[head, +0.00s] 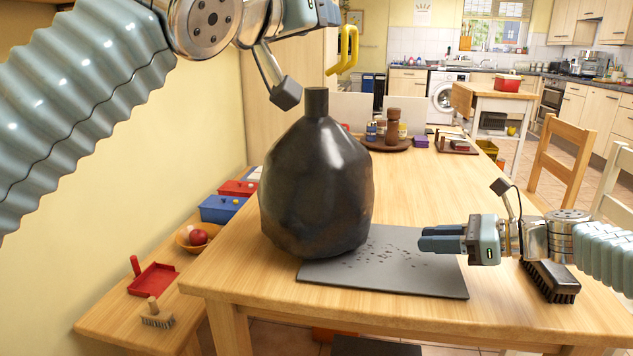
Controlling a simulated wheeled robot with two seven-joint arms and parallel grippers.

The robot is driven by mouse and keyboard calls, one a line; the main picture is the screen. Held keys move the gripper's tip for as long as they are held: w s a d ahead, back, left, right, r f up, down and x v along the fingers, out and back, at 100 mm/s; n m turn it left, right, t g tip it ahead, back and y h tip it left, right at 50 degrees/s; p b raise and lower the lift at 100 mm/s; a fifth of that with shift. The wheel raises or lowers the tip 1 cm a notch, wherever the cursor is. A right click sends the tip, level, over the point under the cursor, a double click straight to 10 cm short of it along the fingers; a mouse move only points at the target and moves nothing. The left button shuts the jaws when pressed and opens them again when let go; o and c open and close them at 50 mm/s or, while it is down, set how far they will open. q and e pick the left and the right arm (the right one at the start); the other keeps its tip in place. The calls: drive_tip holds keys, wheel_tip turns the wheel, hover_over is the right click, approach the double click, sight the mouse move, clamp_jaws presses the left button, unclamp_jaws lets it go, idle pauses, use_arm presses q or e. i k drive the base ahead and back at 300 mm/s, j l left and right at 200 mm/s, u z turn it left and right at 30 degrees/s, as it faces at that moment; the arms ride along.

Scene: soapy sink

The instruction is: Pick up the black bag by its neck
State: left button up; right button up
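The black bag (316,190) stands upright and bulging on the table's left part, partly over the grey mat (440,283). Its narrow neck (317,103) points straight up. My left gripper (328,13) is at the top edge, above the neck and apart from it. Its fingers are partly cut off, so I cannot tell if they are open. A yellow hooked piece (348,50) shows just below it; I cannot tell if it is held. My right gripper (441,239) is low over the mat, right of the bag, pointing left. Its fingers look closed together, with nothing visible between them.
Dark crumbs lie on the mat. A black brush (551,282) lies near my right wrist. A round tray (388,145) with jars stands behind the bag. A side bench holds a red dustpan (153,279), a fruit bowl (183,240) and a blue box (220,208). The table's middle is clear.

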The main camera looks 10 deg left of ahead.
sight(315, 190)
drive_tip(key=k+j, duration=0.2)
drive_tip(key=k, duration=0.3)
drive_tip(key=k+j, duration=0.25)
drive_tip(key=k, duration=0.2)
